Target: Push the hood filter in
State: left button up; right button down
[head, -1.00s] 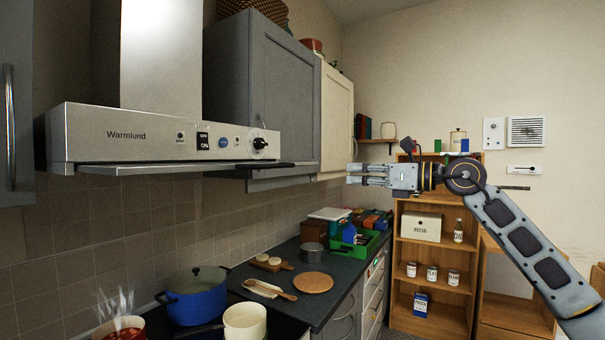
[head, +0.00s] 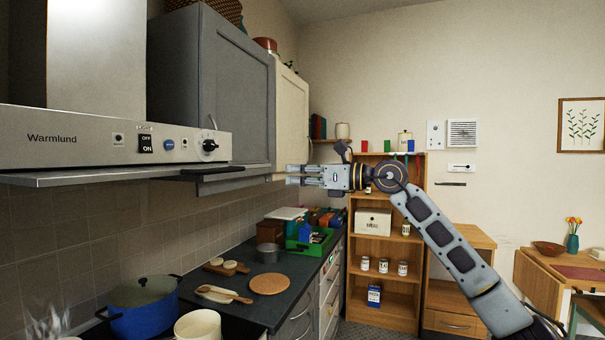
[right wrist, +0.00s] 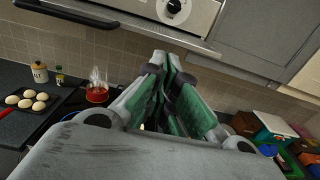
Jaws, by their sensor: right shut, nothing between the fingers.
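The steel range hood (head: 75,137), marked Warmlund, hangs at the left in the head view. Its thin filter panel (head: 110,176) sticks out below the front, with a dark handle (head: 212,170) along its front edge. In the right wrist view the panel (right wrist: 150,38) and the dark handle (right wrist: 66,13) show at the top. My right gripper (head: 290,174) is shut and empty. It points left, to the right of the handle in the picture, with a gap between them. Its closed fingers also show in the right wrist view (right wrist: 165,62). My left gripper is out of view.
Grey (head: 215,95) and cream (head: 291,115) wall cabinets adjoin the hood on the right. Below are a blue pot (head: 142,308), a cream pot (head: 198,325) and a steaming red pot (right wrist: 97,95). A shelf unit (head: 385,290) stands behind my right arm.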

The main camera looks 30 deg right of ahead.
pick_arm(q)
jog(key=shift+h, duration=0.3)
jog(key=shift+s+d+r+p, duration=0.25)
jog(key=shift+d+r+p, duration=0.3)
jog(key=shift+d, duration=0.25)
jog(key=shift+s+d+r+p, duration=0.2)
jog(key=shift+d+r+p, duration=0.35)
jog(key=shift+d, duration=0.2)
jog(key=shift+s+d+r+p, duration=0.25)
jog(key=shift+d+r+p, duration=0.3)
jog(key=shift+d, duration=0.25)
pick_arm(e)
jog(key=x, duration=1)
jog(key=shift+w+a, duration=0.25)
jog(key=shift+w, duration=0.05)
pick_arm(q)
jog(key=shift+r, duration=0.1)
pick_arm(e)
jog(key=shift+w, duration=0.15)
